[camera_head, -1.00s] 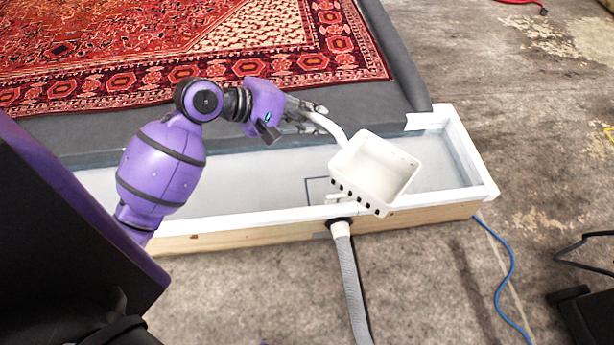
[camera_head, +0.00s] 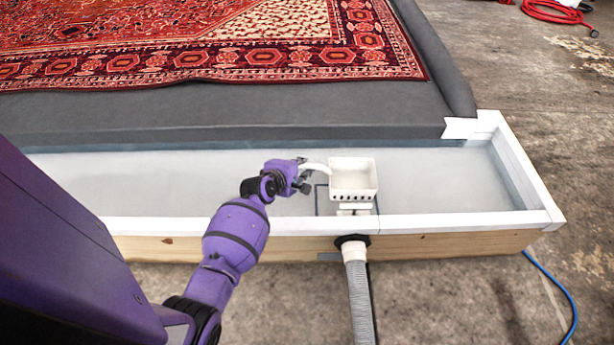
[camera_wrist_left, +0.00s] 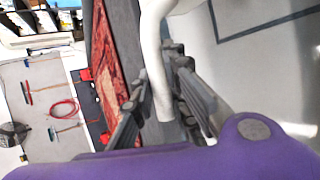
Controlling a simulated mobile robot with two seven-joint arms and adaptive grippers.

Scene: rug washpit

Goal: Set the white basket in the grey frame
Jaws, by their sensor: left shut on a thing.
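The white basket (camera_head: 353,178) is an open box with a row of dark slots along its front and a curved handle on its left. It looks roughly level over the trough floor. The grey frame (camera_head: 318,202) is a thin dark outline on that floor, mostly hidden by the basket. Whether the basket touches the floor or hovers, I cannot tell. My left gripper (camera_head: 306,174) is shut on the handle, left of the box. In the left wrist view the white handle (camera_wrist_left: 154,60) runs between the fingers, and part of the frame line (camera_wrist_left: 265,25) shows. My right gripper is not in view.
The white-rimmed trough (camera_head: 450,222) is bare to the right. A white fitting (camera_head: 354,209) shows just in front of the basket, near a grey hose (camera_head: 359,290). A grey padded slope (camera_head: 200,112) with a red rug (camera_head: 180,40) lies behind.

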